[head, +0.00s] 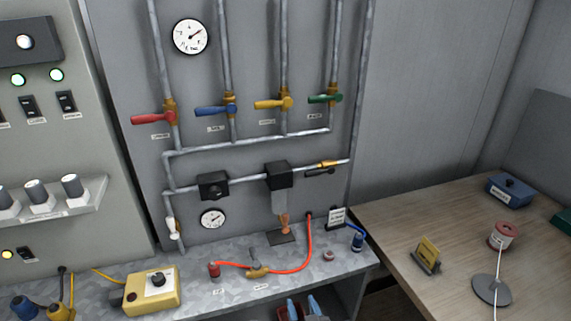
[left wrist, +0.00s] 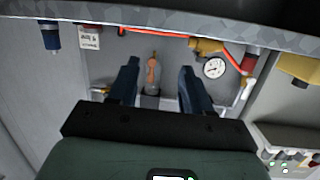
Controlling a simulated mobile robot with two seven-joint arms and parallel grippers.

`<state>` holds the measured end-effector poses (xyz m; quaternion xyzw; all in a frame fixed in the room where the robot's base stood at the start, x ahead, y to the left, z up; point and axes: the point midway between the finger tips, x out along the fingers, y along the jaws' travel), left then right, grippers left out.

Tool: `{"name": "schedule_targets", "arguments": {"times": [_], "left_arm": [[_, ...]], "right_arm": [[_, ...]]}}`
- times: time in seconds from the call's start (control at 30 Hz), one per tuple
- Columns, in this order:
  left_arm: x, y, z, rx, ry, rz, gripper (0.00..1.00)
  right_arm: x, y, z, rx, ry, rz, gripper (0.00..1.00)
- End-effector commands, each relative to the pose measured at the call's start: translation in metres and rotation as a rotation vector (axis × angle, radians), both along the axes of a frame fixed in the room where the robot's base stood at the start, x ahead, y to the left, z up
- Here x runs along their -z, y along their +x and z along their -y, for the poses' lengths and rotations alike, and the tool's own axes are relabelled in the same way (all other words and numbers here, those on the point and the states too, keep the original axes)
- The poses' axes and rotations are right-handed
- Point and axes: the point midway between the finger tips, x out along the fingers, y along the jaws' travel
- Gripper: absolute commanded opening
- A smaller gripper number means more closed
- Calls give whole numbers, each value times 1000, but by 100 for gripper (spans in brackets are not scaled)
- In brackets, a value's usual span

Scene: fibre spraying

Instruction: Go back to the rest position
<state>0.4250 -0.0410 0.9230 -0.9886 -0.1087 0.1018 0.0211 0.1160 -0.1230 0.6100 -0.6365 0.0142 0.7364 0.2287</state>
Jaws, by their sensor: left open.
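My left gripper (left wrist: 158,82) is open and empty, its two dark blue fingers apart in the left wrist view. That view is upside down, with the wall panel beyond the fingers. An orange-brown part (left wrist: 153,68) by the bench appears between the fingers, well behind them. My right gripper is in neither view.
The grey bench (head: 215,295) carries a yellow box (head: 152,290), an orange hose (head: 309,245) and a blue fitting (head: 357,241). Its front edge is close to my left gripper. A wooden table (head: 390,222) with a spool (head: 503,235) stands at right. Coloured valves line the panel.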

Motion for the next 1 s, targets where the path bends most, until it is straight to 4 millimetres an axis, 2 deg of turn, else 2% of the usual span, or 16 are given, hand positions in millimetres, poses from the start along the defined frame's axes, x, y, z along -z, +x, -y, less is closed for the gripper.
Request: {"name": "schedule_targets", "arguments": {"times": [0.03,0.13,0.27,0.3,0.37,0.4,0.47,0.5,0.6,0.7,0.73,0.83,0.9,1.0], "left_arm": [[25,3,-15,8,-2,-57,49],[78,3,-43,39,-30,-190,49],[159,-21,-86,69,-98,-422,49],[183,-34,-100,73,-130,-502,49],[217,-60,-119,76,-185,-623,49],[238,-79,-130,76,-225,-707,49],[265,-114,-145,72,-293,-833,49],[280,-138,-153,67,-343,-918,49],[305,-201,-165,54,-470,-1112,49],[314,-254,-168,42,-583,-1264,49],[315,-267,-168,39,-612,-1300,49],[314,-296,-167,36,-679,-1381,49],[313,-306,-166,36,-704,-1412,49],[312,-311,-165,38,-715,-1426,49]], "right_arm": [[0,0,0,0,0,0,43],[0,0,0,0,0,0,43],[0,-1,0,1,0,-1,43],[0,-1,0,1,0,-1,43],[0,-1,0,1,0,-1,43],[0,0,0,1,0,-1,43],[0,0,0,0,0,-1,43],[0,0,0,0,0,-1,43],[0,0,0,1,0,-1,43],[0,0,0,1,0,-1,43],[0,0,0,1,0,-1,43],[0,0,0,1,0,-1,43],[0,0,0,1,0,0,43],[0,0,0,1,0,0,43]]}}
